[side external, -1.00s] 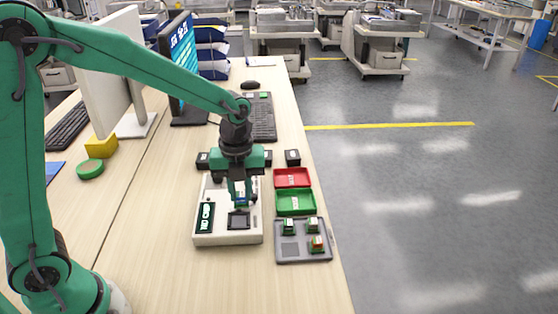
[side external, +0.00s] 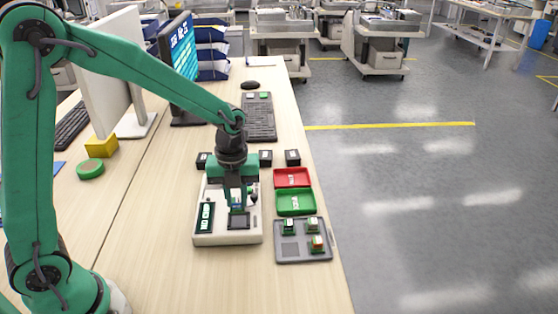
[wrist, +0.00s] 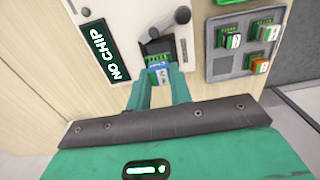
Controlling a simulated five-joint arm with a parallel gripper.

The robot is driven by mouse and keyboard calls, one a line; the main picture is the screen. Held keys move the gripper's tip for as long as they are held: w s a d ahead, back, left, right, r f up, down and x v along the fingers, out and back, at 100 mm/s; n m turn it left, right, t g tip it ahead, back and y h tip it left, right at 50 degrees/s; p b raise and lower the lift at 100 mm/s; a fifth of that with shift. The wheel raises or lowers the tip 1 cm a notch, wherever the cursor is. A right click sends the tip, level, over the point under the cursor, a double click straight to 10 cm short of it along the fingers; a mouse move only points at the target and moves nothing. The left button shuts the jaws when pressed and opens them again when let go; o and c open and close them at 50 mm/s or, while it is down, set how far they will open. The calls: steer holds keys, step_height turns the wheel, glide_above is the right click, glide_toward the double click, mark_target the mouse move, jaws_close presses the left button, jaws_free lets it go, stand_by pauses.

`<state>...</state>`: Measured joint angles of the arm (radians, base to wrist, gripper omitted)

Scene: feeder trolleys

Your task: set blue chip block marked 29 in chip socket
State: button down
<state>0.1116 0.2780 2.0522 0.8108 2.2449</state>
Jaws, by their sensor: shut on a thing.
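My gripper (wrist: 157,88) is shut on a blue chip block (wrist: 158,70), whose blue and white label is too small to read. In the side view my gripper (side external: 235,204) is low over the pale tester (side external: 250,192). The dark chip socket (wrist: 155,47) lies just beyond the block in the wrist view. It also shows in the side view (side external: 238,221), below the fingers. I cannot tell whether the block touches it. A grey lever (wrist: 177,20) stands beside the socket. The tester's display (wrist: 104,52) reads "NO CHIP".
A grey tray (side external: 303,256) at the right holds three chip blocks and a bare recess. A green bin (side external: 281,209) and a red bin (side external: 280,184) stand behind it. Small black blocks (side external: 292,157) lie behind the tester. The bench front is clear.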

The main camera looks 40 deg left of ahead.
steer(key=shift+f, duration=1.65)
steer(key=shift+f, duration=0.4)
stand_by(0.5)
steer(key=c, duration=1.2)
jaws_free()
steer(key=shift+r, duration=0.1)
steer(key=shift+r, duration=3.85)
